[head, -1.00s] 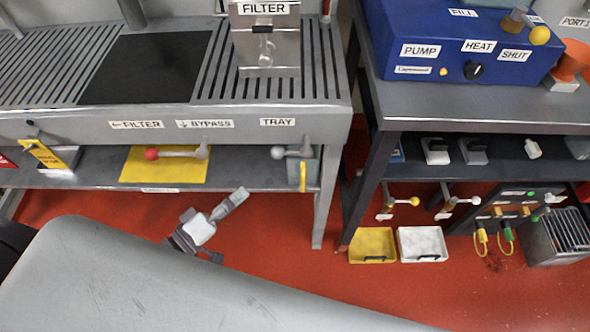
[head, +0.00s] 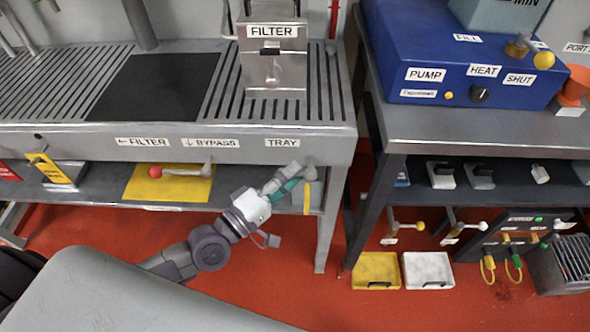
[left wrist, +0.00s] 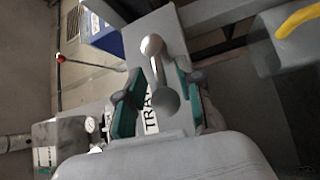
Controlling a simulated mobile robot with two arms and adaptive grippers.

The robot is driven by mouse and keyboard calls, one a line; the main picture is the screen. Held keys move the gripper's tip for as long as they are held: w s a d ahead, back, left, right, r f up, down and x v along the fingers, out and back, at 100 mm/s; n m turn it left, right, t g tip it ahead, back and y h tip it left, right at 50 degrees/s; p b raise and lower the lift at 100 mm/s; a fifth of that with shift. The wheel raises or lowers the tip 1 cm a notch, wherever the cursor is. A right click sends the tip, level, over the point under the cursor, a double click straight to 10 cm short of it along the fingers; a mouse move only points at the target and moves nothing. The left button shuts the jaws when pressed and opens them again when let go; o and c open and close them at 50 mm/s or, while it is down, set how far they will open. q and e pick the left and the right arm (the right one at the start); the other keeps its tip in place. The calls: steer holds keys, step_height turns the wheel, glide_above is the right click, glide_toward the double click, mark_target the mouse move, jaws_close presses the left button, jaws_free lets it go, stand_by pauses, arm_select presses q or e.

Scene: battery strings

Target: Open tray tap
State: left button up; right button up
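The tray tap is a grey lever with a round knob, on the bench front below the TRAY label (head: 282,142). Its right-hand end (head: 310,172) shows in the head view; the rest is hidden behind my left gripper (head: 284,182). The fingers are apart, with gaps showing on both sides of the knob. My right gripper is not in view.
A red-knobbed lever (head: 180,171) on a yellow plate (head: 140,188) sits left of my gripper, under the bench edge. A yellow-striped bracket (head: 307,198) hangs below the tray tap. The bench leg (head: 333,225) stands to the right. Red floor below is open.

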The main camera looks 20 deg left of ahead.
arm_select(q)
steer(key=shift+w+d, duration=0.35)
steer(key=shift+w, duration=0.2)
jaws_close()
